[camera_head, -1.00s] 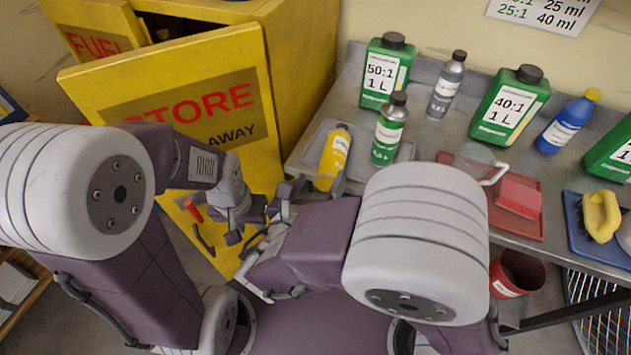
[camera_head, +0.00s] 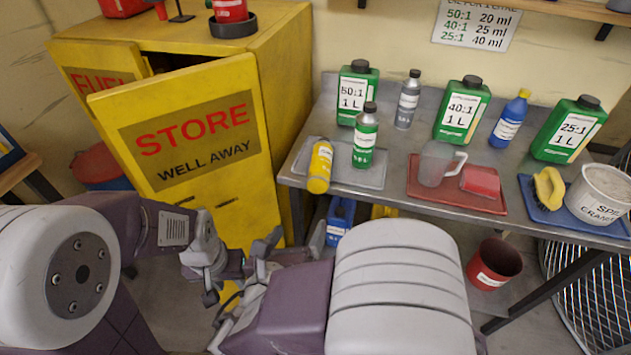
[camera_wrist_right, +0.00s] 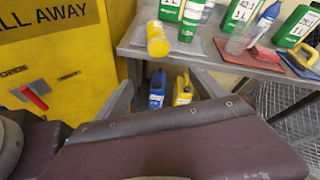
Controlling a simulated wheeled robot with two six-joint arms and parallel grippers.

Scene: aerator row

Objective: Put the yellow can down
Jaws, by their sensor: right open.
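The yellow can (camera_head: 320,167) appears to lie on its side at the left of the grey tray (camera_head: 372,178), with a round end towards the bench's front edge. It also shows in the right wrist view (camera_wrist_right: 157,40), beyond my fingers. My right gripper (camera_head: 292,245) is open and empty, below and in front of the bench edge, apart from the can. Its two spread fingers show in the right wrist view (camera_wrist_right: 163,80). My left gripper (camera_head: 214,282) is low in front of the yellow cabinet; its jaws are too unclear to judge.
A green can (camera_head: 365,138) stands upright on the grey tray, close right of the yellow can. A red tray (camera_head: 425,193) with a clear jug (camera_head: 435,163) lies farther right. Green bottles stand behind. The yellow cabinet door (camera_head: 185,140) stands open at left.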

